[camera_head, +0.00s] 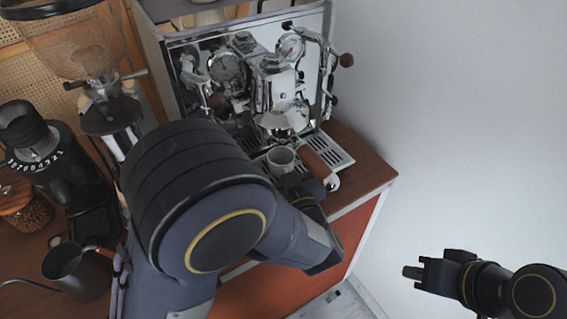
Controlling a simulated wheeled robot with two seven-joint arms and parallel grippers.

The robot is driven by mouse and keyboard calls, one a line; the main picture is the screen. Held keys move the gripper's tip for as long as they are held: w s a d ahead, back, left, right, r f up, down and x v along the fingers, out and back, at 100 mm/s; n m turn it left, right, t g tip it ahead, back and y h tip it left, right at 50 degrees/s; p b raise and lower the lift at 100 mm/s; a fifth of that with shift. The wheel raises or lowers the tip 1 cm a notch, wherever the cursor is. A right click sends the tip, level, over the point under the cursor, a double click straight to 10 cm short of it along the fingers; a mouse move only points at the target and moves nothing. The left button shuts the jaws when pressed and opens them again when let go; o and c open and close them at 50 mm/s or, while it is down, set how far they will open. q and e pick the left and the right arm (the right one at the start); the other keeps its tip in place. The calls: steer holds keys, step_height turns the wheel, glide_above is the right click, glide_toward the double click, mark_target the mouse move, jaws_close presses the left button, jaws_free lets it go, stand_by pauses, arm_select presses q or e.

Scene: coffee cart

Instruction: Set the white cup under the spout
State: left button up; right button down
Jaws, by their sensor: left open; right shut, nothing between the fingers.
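The white cup (281,160) stands on the drip tray of the espresso machine, a little below and in front of the group head and spout area (282,122). My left arm covers much of the middle of the view. My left gripper (297,184) is open, just in front of the cup and mostly hidden by its own wrist; I cannot tell whether its fingers touch the cup. My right gripper (413,272) is shut and empty, out over the floor to the right of the counter.
The chrome espresso machine (190,107) stands at the back. A wood-handled portafilter (318,163) juts toward me beside the cup. Grinders (45,150), a dark pitcher (75,272) and a jar of beans (27,211) stand at left.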

arm_select(q)
steer(key=b+v, duration=0.1)
steer(key=v, duration=0.6)
steer(key=shift+s+d, duration=0.15)
steer(key=shift+s, duration=0.25)
